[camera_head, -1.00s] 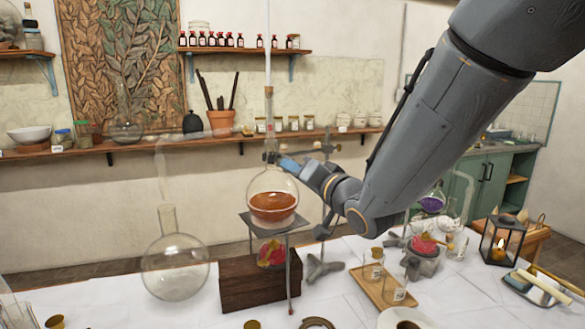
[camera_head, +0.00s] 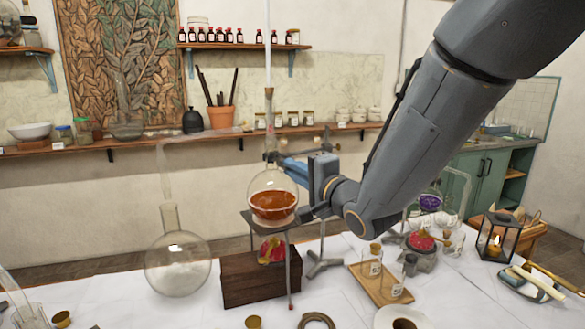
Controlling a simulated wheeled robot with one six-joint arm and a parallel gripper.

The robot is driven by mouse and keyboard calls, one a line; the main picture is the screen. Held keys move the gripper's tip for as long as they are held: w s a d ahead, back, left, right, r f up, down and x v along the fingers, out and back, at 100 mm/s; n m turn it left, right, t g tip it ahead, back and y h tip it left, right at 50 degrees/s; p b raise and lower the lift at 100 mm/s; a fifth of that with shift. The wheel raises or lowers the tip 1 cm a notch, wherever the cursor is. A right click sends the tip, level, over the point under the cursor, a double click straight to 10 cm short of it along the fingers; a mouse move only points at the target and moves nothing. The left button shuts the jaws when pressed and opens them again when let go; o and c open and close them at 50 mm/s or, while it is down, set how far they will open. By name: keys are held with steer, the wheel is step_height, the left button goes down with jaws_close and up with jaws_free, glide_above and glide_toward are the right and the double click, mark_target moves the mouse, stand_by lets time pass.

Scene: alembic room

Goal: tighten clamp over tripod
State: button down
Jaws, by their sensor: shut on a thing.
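A round flask of orange-brown liquid (camera_head: 273,208) stands upright on the tripod (camera_head: 289,262), with a cork and a tall thin tube above its neck. The clamp (camera_head: 270,157) is at the flask's neck, over the tripod. A stand's rod and boss (camera_head: 326,146) show behind my gripper. My gripper (camera_head: 284,162) reaches in from the right at neck height, its blue fingers shut on the clamp. The fingers and wrist hide much of the clamp, so its exact grip on the neck cannot be told.
A wooden block (camera_head: 255,279) and a red-pink thing (camera_head: 271,250) are under the tripod. A large round flask (camera_head: 178,264) stands at left, joined to a glass tube. At right are a wooden tray with small jars (camera_head: 372,286) and a lantern (camera_head: 497,238).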

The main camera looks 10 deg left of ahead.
steer(key=shift+f+m, duration=0.1)
steer(key=shift+m, duration=0.2)
stand_by(0.4)
steer(key=c, duration=1.8)
jaws_free()
steer(key=shift+c, duration=0.2)
steer(key=b+v, duration=0.2)
steer(key=v, duration=0.6)
